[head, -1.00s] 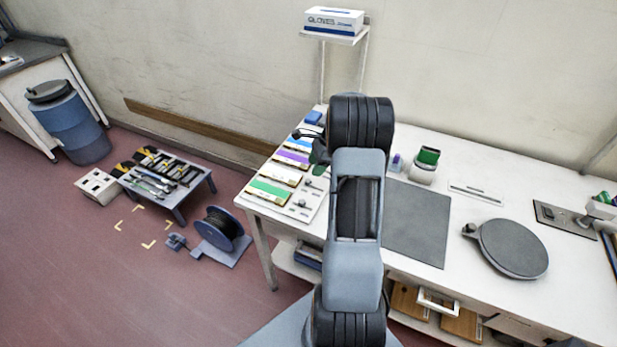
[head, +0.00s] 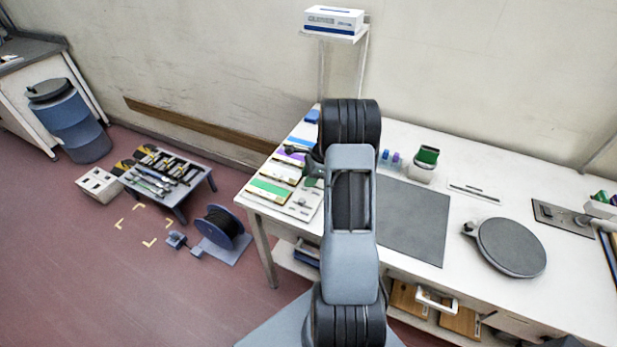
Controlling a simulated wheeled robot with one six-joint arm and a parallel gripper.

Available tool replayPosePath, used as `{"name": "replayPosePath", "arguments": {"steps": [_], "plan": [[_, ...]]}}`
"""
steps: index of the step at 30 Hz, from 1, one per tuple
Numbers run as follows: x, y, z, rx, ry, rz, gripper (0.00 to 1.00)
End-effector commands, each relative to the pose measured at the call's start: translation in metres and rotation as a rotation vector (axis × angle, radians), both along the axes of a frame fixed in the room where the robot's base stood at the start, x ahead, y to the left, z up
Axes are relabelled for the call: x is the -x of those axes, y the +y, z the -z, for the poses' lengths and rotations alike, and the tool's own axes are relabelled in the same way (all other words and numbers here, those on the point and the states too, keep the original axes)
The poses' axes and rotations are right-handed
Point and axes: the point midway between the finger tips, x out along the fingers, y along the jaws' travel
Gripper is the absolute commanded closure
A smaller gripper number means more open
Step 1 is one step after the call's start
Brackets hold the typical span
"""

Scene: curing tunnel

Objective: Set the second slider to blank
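The slider board (head: 299,213) lies at the left end of the white table. It has a row of coloured strips: a blue strip (head: 306,131) at the back, a purple one partly covered, a pale one (head: 281,173), and a green one (head: 269,191) in front. A small grey knob (head: 302,202) shows to the right of the green strip. The other knobs are hidden or too small to tell apart. My gripper (head: 307,164) is over the board's right side, near the purple and pale strips. My arm hides much of it, so its opening and any contact are unclear.
A dark grey mat (head: 412,222) lies right of my arm. A green-topped container (head: 424,164) and small bottles stand behind it. A round grey plate (head: 511,247) sits farther right. A glove box (head: 333,19) stands on a shelf above the back edge.

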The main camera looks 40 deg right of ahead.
Motion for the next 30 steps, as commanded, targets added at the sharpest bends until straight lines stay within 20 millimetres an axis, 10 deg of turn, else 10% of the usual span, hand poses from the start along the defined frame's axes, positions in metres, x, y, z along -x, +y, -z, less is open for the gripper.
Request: {"name": "replayPosePath", "arguments": {"steps": [12, 30], "plan": [[0.0, 0.0, 0.0, 0.0, 0.0, 0.0, 1.0], [0.02, -0.011, 0.0, 0.0, 0.0, 0.0, 1.0]]}}
